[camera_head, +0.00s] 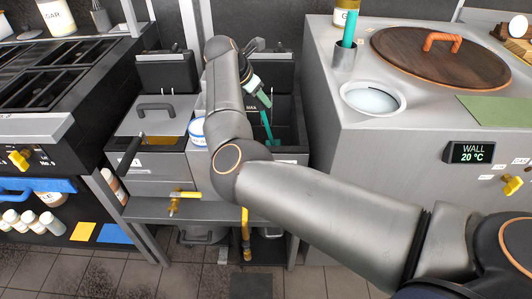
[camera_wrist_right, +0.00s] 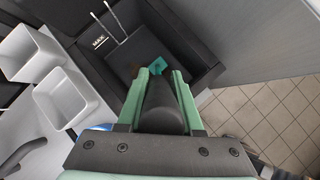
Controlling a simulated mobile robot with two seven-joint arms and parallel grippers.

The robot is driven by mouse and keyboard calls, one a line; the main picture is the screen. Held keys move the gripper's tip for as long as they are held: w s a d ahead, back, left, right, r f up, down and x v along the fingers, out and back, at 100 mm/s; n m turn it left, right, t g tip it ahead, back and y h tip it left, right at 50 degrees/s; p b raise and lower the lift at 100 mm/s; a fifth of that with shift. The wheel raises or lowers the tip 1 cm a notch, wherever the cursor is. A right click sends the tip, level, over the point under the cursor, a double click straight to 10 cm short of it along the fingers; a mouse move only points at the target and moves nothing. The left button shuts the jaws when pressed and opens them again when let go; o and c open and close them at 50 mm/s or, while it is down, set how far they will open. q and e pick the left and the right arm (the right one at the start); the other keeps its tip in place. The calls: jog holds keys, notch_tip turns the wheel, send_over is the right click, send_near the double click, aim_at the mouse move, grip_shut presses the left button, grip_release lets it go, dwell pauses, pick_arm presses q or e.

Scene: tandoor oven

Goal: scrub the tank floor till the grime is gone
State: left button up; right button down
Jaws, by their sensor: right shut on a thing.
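The tank (camera_head: 291,133) is the right, open basin of the fryer, dark inside, with a MAX mark on its back wall. My right gripper (camera_head: 264,98) points down into it, its green fingers shut on the dark handle of a scrubbing brush (camera_wrist_right: 160,100). The brush's teal end (camera_head: 269,132) reaches down inside the tank; in the wrist view it shows beyond the fingertips. I cannot tell whether it touches the floor. Most of the tank floor is hidden by the arm, gripper and walls, and grime on it cannot be made out. My left gripper is out of view.
The left fryer basin (camera_head: 161,142) holds amber oil, with a lid (camera_head: 153,115) behind it. A white-and-blue tub (camera_head: 197,130) stands between the basins. The steel tandoor counter (camera_head: 325,100) rises close on the tank's right. Yellow-handled valves (camera_head: 186,194) are below.

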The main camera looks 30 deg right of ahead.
notch_tip(320, 180, up, 7)
jog(key=p, duration=0.4)
jog(key=shift+f, duration=0.1)
jog(key=shift+f+b, duration=2.5)
jog(key=shift+f, duration=1.5)
